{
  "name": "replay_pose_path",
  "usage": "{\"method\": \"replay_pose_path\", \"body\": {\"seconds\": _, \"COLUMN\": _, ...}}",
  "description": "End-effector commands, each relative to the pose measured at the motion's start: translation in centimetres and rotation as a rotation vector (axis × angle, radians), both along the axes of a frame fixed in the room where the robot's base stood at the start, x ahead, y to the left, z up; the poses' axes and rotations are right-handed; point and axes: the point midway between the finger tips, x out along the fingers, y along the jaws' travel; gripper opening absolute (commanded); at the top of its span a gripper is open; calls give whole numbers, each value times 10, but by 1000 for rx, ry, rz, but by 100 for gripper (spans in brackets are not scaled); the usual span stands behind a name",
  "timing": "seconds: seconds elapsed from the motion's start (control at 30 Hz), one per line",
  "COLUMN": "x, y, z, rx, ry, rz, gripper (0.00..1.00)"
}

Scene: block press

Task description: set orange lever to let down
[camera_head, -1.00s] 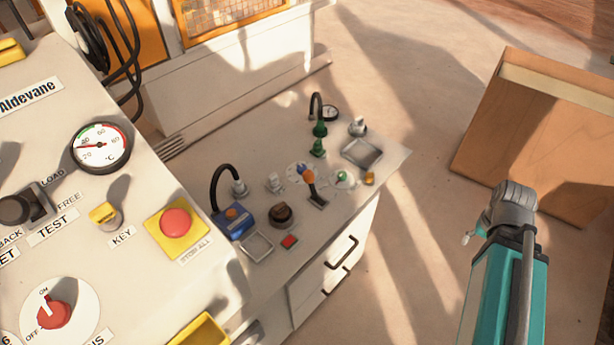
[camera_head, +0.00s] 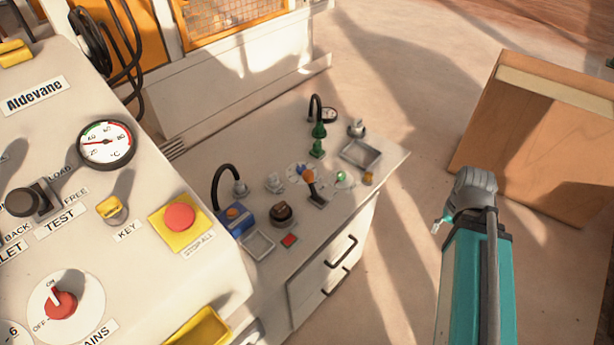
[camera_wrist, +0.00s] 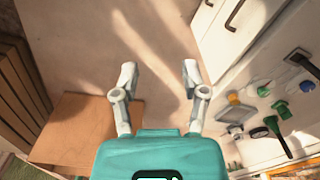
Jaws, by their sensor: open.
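The orange lever (camera_head: 308,176) stands on the low white counter, among other controls. Its orange knob is up at the back end of a dark slotted base plate. A small blue knob sits just behind it. My gripper shows open and empty in the wrist view (camera_wrist: 159,78), its two grey fingers apart over bare floor. In the head view only a small part of my gripper (camera_head: 442,223) shows, right of the counter and well apart from the lever. I cannot pick out the orange lever surely in the wrist view.
Close around the lever stand a dark round knob (camera_head: 281,213), green fittings (camera_head: 317,148), a metal tray (camera_head: 362,153) and a hose on a blue box (camera_head: 234,219). A tall console (camera_head: 130,190) stands at left. A wooden box (camera_head: 545,135) stands at right. Floor between is clear.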

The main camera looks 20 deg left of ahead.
Motion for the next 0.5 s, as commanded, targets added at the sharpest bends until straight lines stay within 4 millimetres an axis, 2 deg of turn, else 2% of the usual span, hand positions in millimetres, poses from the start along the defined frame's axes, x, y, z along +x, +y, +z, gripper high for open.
{"method": "replay_pose_path", "body": {"seconds": 0.07, "x": 0, "y": 0, "z": 0, "rx": 0, "ry": 0, "rz": 0, "gripper": 57}}
{"method": "replay_pose_path", "body": {"seconds": 0.1, "x": 0, "y": 0, "z": 0, "rx": 0, "ry": 0, "rz": 0, "gripper": 61}}
{"method": "replay_pose_path", "body": {"seconds": 0.27, "x": 2, "y": 2, "z": -1, "rx": -4, "ry": -2, "rz": -4, "gripper": 91}}
{"method": "replay_pose_path", "body": {"seconds": 0.4, "x": 8, "y": 10, "z": -4, "rx": -22, "ry": -9, "rz": -19, "gripper": 92}}
{"method": "replay_pose_path", "body": {"seconds": 0.5, "x": 16, "y": 25, "z": -7, "rx": -46, "ry": -20, "rz": -34, "gripper": 92}}
